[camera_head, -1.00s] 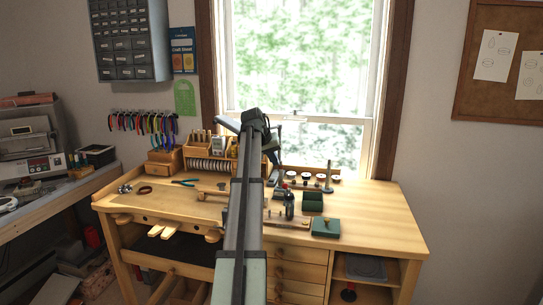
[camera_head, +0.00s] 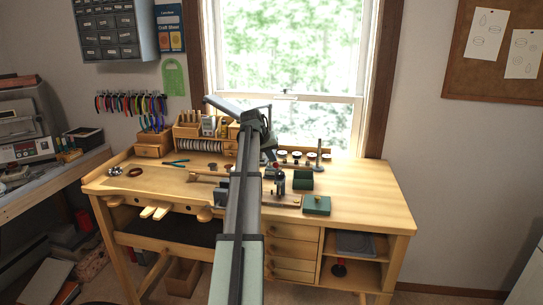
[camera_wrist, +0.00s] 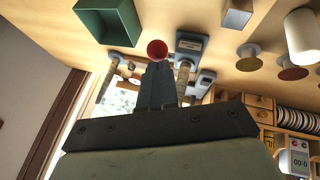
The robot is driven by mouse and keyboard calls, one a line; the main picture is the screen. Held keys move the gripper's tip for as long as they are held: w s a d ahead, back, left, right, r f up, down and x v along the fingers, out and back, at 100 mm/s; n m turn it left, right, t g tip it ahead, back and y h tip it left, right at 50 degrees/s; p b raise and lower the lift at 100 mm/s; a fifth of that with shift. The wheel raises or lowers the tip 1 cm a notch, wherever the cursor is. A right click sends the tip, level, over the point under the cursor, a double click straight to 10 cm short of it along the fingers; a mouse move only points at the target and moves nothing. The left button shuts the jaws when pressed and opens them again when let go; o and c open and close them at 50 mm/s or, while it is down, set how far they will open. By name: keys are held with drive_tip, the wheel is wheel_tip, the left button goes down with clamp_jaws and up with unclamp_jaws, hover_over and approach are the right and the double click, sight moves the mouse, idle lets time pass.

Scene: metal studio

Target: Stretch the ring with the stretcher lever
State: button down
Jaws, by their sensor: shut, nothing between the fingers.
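My gripper (camera_wrist: 157,68) is shut and empty in the wrist view, its grey fingertips close together. A round red knob (camera_wrist: 157,50), probably the stretcher's lever end, appears just beyond the tips; contact cannot be told. In the head view, a dark upright tool (camera_head: 281,183), which may be the ring stretcher, stands on the bench just right of my arm. A small red spot (camera_head: 271,165) shows beside it. My forearm hides part of this area, and the gripper is not clear there. I cannot make out the ring for certain.
An open green box (camera_head: 303,180) and a closed green box (camera_head: 316,205) stand right of the dark tool. A steel post (camera_head: 319,157) stands behind them. Wooden organisers (camera_head: 190,130) fill the back left. The bench's right side (camera_head: 370,195) is clear.

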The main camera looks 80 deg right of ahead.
drive_tip(key=a+f+h, duration=0.1)
drive_tip(key=f, duration=0.1)
drive_tip(key=a+f+h, duration=0.1)
drive_tip(key=a+f, duration=0.1)
drive_tip(key=shift+a+f+h, duration=0.15)
drive_tip(key=shift+f+h, duration=0.2)
drive_tip(key=shift+h, duration=0.05)
